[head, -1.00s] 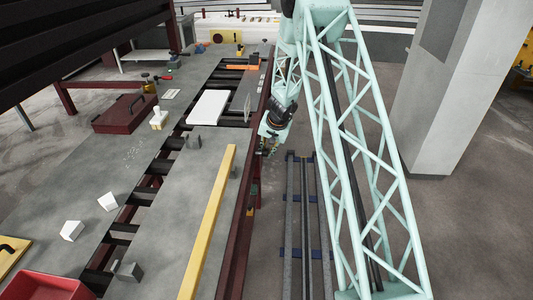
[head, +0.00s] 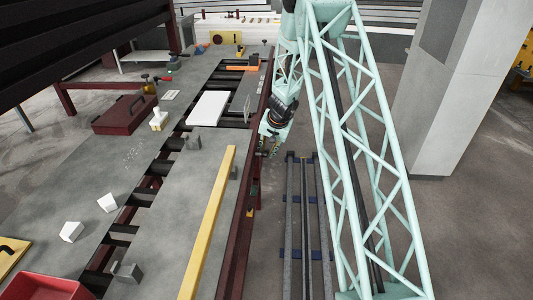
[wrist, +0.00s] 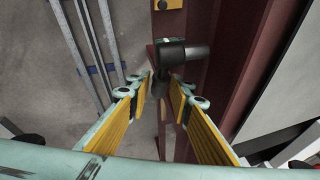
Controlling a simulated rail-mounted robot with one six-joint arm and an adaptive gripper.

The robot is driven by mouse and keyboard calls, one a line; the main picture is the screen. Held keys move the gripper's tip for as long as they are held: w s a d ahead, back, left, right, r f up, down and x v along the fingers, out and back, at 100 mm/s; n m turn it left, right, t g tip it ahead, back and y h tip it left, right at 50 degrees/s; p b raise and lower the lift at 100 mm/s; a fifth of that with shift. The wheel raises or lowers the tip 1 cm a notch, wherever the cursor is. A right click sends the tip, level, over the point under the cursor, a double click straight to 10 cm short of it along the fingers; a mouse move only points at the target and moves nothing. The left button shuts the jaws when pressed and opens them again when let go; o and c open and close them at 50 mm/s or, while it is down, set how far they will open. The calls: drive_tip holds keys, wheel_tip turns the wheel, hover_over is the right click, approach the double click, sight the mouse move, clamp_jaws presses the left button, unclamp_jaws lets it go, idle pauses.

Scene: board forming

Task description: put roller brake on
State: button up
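What looks like the roller brake, a dark lever with a thick cylindrical grip (wrist: 197,56), sits on the side of the dark red frame (wrist: 212,95) in the wrist view. My gripper (wrist: 161,84) has yellow-padded fingers that stand apart with a gap between the tips. The lever lies just beyond the fingertips, and I cannot tell whether they touch it. In the head view my gripper (head: 266,150) hangs beside the table's right edge. The lever is too small or hidden to make out there.
A grey pillar (head: 440,90) stands at right.

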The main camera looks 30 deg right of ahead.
drive_tip(key=v, duration=1)
drive_tip(key=shift+r, duration=0.2)
drive_tip(key=shift+s, duration=0.1)
drive_tip(key=shift+c, duration=0.2)
